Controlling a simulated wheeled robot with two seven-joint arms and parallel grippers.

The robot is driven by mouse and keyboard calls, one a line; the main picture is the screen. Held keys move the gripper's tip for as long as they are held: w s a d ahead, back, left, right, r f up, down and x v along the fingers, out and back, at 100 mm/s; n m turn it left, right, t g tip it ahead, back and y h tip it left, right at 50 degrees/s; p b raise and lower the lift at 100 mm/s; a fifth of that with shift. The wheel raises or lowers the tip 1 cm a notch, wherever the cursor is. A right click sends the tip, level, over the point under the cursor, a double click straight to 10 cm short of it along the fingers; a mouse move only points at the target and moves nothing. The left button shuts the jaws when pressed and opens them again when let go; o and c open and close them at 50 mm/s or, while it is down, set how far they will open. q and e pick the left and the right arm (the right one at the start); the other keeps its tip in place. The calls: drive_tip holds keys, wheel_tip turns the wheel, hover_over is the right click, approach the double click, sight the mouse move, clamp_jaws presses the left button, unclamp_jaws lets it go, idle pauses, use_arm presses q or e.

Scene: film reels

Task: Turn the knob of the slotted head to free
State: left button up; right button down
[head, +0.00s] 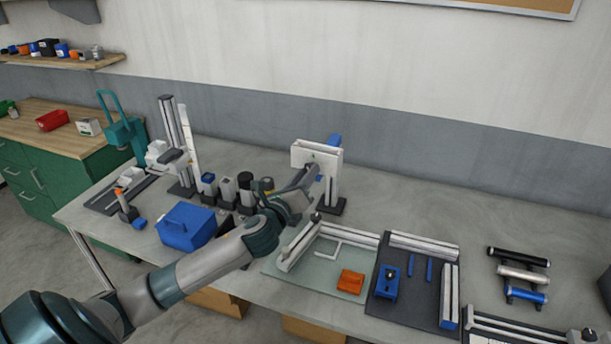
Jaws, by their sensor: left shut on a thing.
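The slotted head (327,156) is a pale block on an upright post with a dark foot (330,205), standing at the middle of the bench. A blue part (335,140) shows at its top back. My left gripper (313,176) reaches in from the left and is shut at the front of the head, on what seems to be its knob. The fingers and wrist mostly hide the knob, so I cannot tell its setting. My right gripper is out of view.
A blue box (187,228) and several small dark blocks stand left of the head, beside my arm. A pale green mat (325,276) with white rails and an orange block (350,281) lies in front. A dark tray (416,303) lies to the right. The bench behind it is clear.

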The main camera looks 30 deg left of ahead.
use_arm(q)
drive_tip(key=shift+n+p, duration=1.35)
drive_tip(key=shift+n, duration=14.55)
drive_tip(key=o, duration=1.1)
drive_tip(key=shift+c, duration=0.2)
